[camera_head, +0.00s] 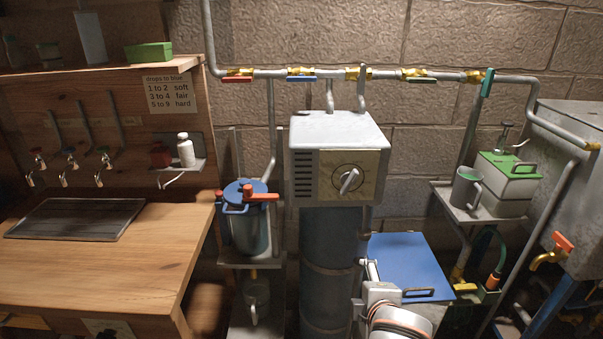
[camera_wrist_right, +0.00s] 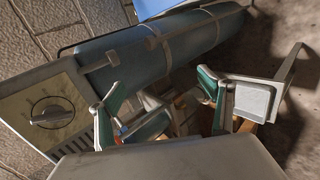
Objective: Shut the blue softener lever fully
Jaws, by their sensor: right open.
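The blue lever (camera_head: 301,78) sits on a brass valve on the overhead pipe, above the softener's left side. Its handle lies level, along the pipe. The softener is a grey box with a dial (camera_head: 349,179), on top of a dark tank (camera_head: 330,265). My right gripper (camera_wrist_right: 160,105) is open, its two green-backed fingers spread with nothing held between them. In the head view my right arm comes in at the bottom, low beside the tank, well below the blue lever. The blue lever does not show in the wrist view. My left gripper is not in view.
The same pipe carries a red lever (camera_head: 237,79), a green lever (camera_head: 422,81) and an upright teal lever (camera_head: 487,83). A blue-lidded pot (camera_head: 246,230) stands left of the tank. A blue panel (camera_head: 410,262) lies right of it. Wall space below the pipe is partly free.

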